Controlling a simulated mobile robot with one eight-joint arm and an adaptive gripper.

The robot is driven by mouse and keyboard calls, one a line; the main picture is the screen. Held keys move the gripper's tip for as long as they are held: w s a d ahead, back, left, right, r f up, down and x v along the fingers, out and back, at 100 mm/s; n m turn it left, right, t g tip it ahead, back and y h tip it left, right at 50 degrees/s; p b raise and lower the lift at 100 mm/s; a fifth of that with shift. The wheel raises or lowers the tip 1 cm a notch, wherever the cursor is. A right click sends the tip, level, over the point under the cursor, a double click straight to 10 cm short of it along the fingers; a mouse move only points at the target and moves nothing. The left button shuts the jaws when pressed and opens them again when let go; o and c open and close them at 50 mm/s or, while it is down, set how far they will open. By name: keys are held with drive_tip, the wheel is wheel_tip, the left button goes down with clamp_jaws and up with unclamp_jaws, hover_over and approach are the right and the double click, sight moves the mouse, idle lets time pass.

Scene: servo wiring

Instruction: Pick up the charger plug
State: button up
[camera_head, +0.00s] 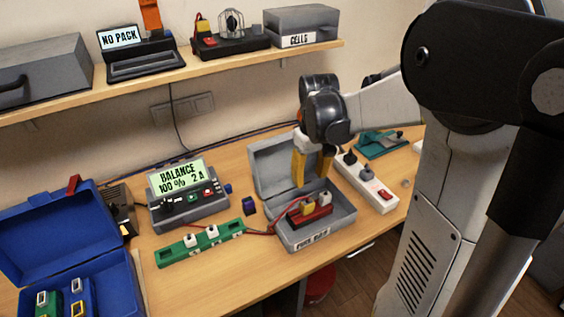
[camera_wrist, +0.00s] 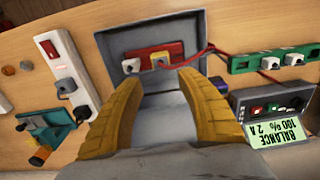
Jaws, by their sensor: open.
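I cannot tell for sure which plug is the charger plug. The white power strip (camera_head: 377,200) holds a black plug (camera_head: 350,157) and a grey plug (camera_head: 367,172); both also show in the wrist view, black (camera_wrist: 83,113) and grey (camera_wrist: 66,86). The open grey box (camera_head: 343,222) holds a red pack (camera_head: 313,215) with a yellow connector (camera_head: 307,208) and a white connector (camera_head: 325,198). My gripper (camera_head: 315,178) points down over this box, fingers apart, with nothing between them. The yellow fingers (camera_wrist: 165,82) straddle the box in the wrist view, apart from the connectors.
A green board (camera_head: 212,244) with white connectors lies left of the box, joined to it by red wires. The charger (camera_head: 188,205) reads "BALANCE 100 % 2 A". A blue case (camera_head: 58,228) is at left. A shelf (camera_head: 200,72) overhangs behind. A green tool (camera_head: 378,146) lies beyond the strip.

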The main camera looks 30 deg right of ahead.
sight(307, 202)
wheel_tip(307, 202, down, 11)
drive_tip(key=b, duration=0.4)
drive_tip(key=shift+s, duration=0.1)
clamp_jaws()
drive_tip(key=shift+r, duration=0.2)
drive_tip(key=shift+r, duration=0.3)
drive_tip(key=r, duration=0.1)
drive_tip(key=r+p, duration=0.2)
drive_tip(key=r, duration=0.1)
drive_tip(key=shift+s+d, duration=0.25)
drive_tip(key=shift+s, duration=0.15)
drive_tip(key=s+d+r+p, duration=0.3)
drive_tip(key=s+d+r, duration=0.3)
drive_tip(key=s, duration=0.2)
drive_tip(key=shift+s+d, duration=0.2)
drive_tip(key=shift+s, duration=0.1)
